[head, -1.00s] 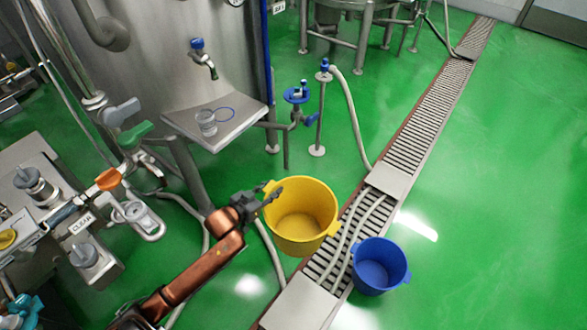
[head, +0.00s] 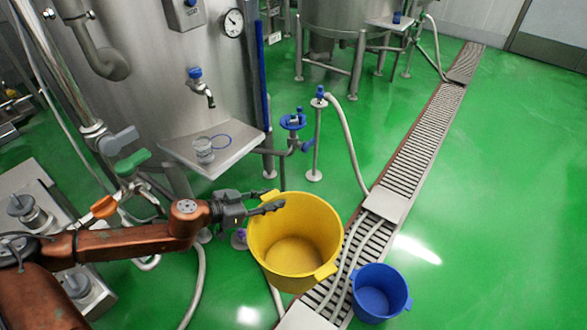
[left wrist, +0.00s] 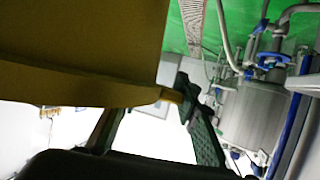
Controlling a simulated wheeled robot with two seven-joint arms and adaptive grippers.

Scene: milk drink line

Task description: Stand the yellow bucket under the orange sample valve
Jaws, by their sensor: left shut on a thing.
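The yellow bucket (head: 293,255) is upright and empty, left of the drain channel in the head view. My left gripper (head: 271,201) is shut on its left rim or handle; the exact contact is partly hidden. In the left wrist view the bucket's wall (left wrist: 80,60) fills the upper left, with a finger (left wrist: 205,135) beside its handle. The orange sample valve (head: 104,207) is at the left, behind my left arm, with the bucket well to its right. The space below the valve is partly hidden by my arm. My right gripper is not in view.
A blue bucket (head: 380,292) stands beside the drain channel (head: 418,140). A steel tank (head: 150,90) with a side shelf (head: 225,150) holding a clear cup (head: 203,150) is behind. A hose (head: 198,285) lies left of the yellow bucket. Green floor at right is clear.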

